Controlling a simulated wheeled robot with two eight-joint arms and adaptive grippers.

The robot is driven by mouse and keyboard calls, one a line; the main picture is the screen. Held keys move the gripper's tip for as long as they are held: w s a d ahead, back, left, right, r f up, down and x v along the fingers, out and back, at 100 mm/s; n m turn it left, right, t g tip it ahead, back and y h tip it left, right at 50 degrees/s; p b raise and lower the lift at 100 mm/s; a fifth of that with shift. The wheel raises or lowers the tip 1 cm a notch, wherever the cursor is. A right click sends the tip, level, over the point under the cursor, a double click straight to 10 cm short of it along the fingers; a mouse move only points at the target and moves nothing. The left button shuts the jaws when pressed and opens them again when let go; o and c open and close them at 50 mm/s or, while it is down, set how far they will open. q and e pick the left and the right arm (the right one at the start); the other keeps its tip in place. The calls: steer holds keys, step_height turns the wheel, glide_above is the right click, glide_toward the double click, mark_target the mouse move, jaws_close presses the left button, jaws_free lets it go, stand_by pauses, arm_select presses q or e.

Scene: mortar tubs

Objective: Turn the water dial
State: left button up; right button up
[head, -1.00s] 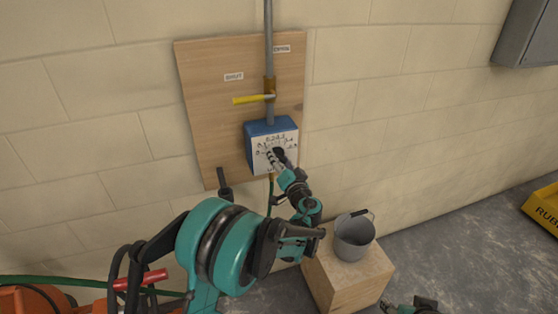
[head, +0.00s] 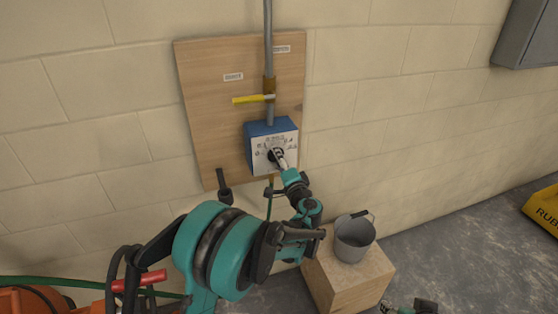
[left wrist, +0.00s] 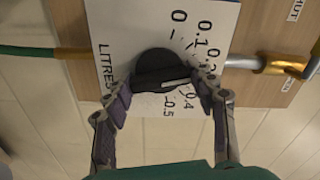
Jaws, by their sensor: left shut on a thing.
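The water dial is a black round knob with a raised grip bar (left wrist: 158,68) on a white scale plate (left wrist: 112,20) marked in litres. It sits on the front of a blue box (head: 268,127). My left gripper (head: 277,156) reaches it from below right. In the left wrist view my left gripper (left wrist: 163,84) has its fingers on both sides of the bar, shut on it. A white line on the bar points to the right, toward the scale between 0.2 and 0.4, where a finger hides the marking. Part of my right gripper (head: 410,306) shows at the bottom edge; its fingers are unclear.
A yellow lever (head: 253,99) sits on the grey pipe (head: 268,40) above the box, on a wooden board (head: 210,110). A grey bucket (head: 353,240) stands on a wooden block (head: 340,280) below right. A yellow tub (head: 543,205) is at the far right.

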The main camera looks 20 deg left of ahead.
stand_by(0.3)
arm_select(q)
steer(key=o, duration=1.2)
steer(key=v, duration=1.2)
steer(key=shift+a, duration=0.1)
